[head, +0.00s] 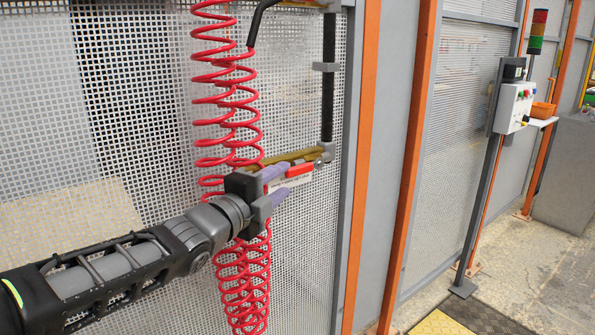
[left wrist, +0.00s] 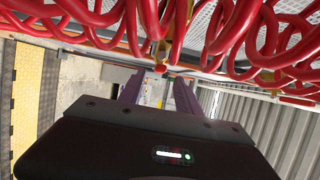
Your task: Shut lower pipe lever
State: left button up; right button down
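The lower pipe (head: 290,158) is a short brass-coloured run on the mesh wall, ending at a grey elbow (head: 326,153). A red lever (head: 300,170) sits just below it, with a white label (head: 292,182) underneath. My left gripper (head: 280,186) comes in from the left with its purple fingers apart, close to the lever. Its body hides the left part of the pipe. In the left wrist view the fingers (left wrist: 159,92) are also apart, with a small red-tipped part beyond them. I cannot tell whether they touch the lever. My right gripper is not in view.
A coiled red hose (head: 225,80) hangs around the left gripper and also crosses the top of the left wrist view (left wrist: 265,35). A black vertical pipe (head: 328,105) rises above the elbow. Orange posts (head: 408,160) and a control box (head: 513,107) stand to the right.

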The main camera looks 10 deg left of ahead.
aim_at(293, 174)
pick_arm(q)
jog(key=x, duration=0.7)
jog(key=shift+d, duration=0.1)
grip_shut()
dwell(1.3)
